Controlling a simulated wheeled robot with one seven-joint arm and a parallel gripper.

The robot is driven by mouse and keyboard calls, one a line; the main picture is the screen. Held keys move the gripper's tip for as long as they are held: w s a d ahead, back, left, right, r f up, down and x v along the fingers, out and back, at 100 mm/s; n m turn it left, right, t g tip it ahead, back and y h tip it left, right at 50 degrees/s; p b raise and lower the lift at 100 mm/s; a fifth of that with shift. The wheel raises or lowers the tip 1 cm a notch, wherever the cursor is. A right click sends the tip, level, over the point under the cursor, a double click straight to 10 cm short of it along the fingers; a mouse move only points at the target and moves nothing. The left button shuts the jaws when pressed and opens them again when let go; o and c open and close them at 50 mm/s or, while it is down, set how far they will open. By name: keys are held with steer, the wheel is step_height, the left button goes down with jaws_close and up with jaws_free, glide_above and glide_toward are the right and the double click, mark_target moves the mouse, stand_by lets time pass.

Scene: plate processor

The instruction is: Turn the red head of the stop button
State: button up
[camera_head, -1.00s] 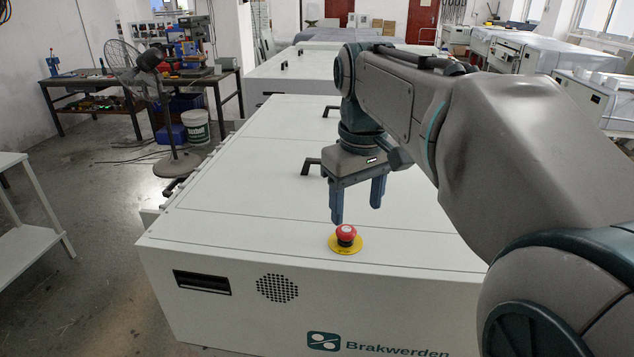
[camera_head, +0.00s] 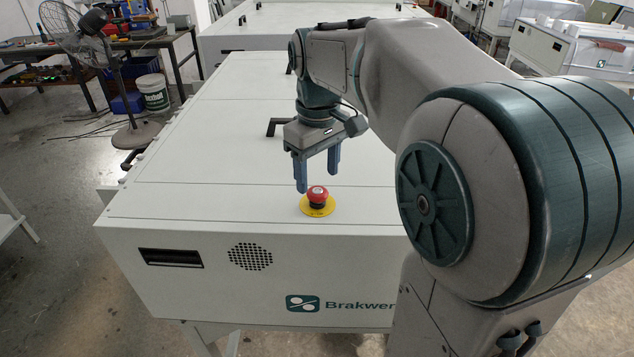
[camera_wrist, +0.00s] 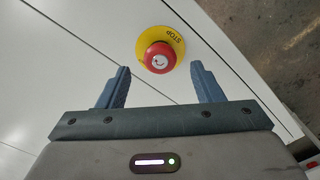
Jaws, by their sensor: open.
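The stop button's red head (camera_head: 318,194) sits on a round yellow plate (camera_head: 318,210) on top of the white machine, close to its front edge. In the wrist view the red head (camera_wrist: 160,58) shows from above, with the word STOP on the yellow plate (camera_wrist: 175,44). My gripper (camera_head: 317,181) is open and empty, its fingers pointing down just above and behind the button in the head view. In the wrist view the button lies ahead of my gripper (camera_wrist: 162,82), roughly centred between the two fingers. The fingers do not appear to touch the head.
The white machine's top (camera_head: 200,150) is mostly clear around the button. A black handle (camera_head: 278,126) stands on it behind my gripper. A fan (camera_head: 95,60) and a workbench (camera_head: 110,50) stand at the left. Another white machine (camera_head: 250,30) is behind.

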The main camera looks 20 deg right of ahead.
mark_target(317, 190)
steer(key=shift+f, duration=1.55)
steer(key=shift+c, duration=0.3)
steer(key=c, duration=0.9)
steer(key=shift+c, duration=0.2)
steer(key=shift+m, duration=0.4)
steer(key=m, duration=0.2)
steer(key=shift+m, duration=2)
